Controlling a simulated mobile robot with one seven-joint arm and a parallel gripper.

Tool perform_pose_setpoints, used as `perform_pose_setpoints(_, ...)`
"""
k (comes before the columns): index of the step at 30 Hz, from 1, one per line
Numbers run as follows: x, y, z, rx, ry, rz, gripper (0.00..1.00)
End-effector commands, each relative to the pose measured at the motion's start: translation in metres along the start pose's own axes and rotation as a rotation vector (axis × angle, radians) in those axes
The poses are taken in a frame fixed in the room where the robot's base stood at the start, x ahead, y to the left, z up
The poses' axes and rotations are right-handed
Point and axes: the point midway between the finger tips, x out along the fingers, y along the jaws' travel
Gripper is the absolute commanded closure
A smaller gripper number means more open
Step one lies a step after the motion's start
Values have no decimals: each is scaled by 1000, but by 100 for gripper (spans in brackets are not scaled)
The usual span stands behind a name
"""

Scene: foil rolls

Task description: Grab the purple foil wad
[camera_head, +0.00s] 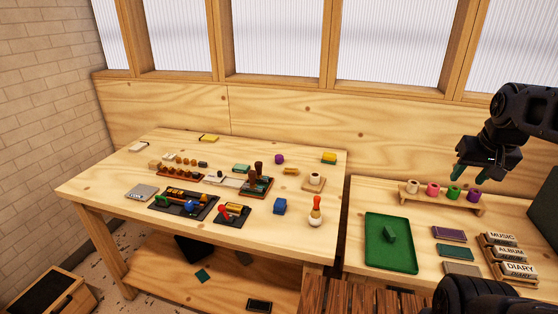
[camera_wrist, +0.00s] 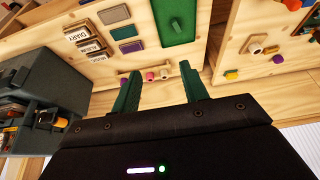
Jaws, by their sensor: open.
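My gripper (camera_head: 472,173) is open and empty above the rack's right end.
A green tray (camera_head: 377,262) and book-like blocks (camera_head: 512,253) lie in front of the rack. A dark box (camera_head: 545,215) stands at the far right. The left table holds several small items, including a bowling-pin shape (camera_head: 316,212). A windowed wall stands behind.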

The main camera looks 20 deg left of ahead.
Motion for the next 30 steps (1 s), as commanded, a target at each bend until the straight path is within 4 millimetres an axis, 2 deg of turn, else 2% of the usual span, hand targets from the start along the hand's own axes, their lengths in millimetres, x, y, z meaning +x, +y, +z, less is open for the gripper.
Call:
perform_pose_setpoints(1,0,0,0,0,0,0,56)
perform_pose_setpoints(4,0,0,0,0,0,0,36)
perform_pose_setpoints(12,0,0,0,0,0,0,35)
perform_pose_setpoints(16,-1,-3,-11,-4,-1,-5,35)
perform_pose_setpoints(20,-1,-10,-39,-13,-6,-15,35)
perform_pose_setpoints(30,11,-48,-137,-35,-17,-46,35)
